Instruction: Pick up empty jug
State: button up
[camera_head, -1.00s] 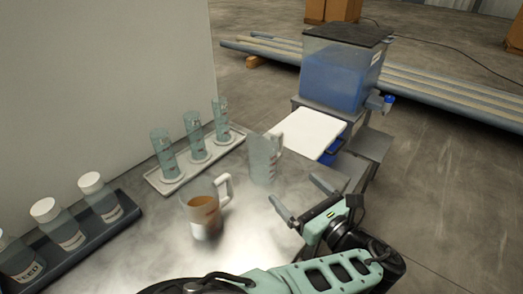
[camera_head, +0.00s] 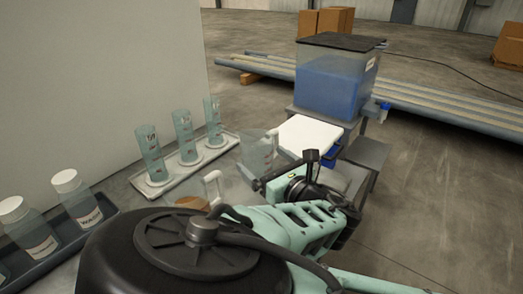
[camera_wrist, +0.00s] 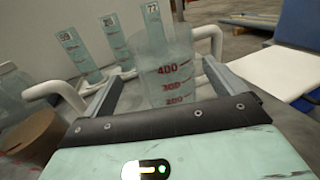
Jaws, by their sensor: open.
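The empty jug (camera_head: 257,150) is clear, with a white handle, and stands on the table beyond my gripper (camera_head: 262,178). In the wrist view the jug (camera_wrist: 165,70) shows red marks such as 400, 300 and 200, with its white handle (camera_wrist: 207,38) to the right. My gripper (camera_wrist: 160,85) is open, its fingers reaching forward on either side of the jug's lower part. Whether they touch it I cannot tell. A second jug with brown liquid (camera_head: 192,202) is partly hidden behind my arm; it shows at the left edge of the wrist view (camera_wrist: 30,135).
Three clear cylinders (camera_head: 183,138) stand in a white tray (camera_head: 217,152) behind the jugs. Labelled bottles (camera_head: 80,200) sit in a dark tray at left. A blue-filled tank (camera_head: 335,85) and a white board (camera_head: 308,135) are at right.

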jog(key=shift+d+p+x, duration=0.25)
jog(key=shift+p+x, duration=0.2)
jog(key=shift+x, duration=2.3)
jog(key=shift+w+f, duration=0.1)
jog(key=shift+w, duration=0.05)
jog(key=shift+d, duration=0.1)
jog(key=c, duration=1.1)
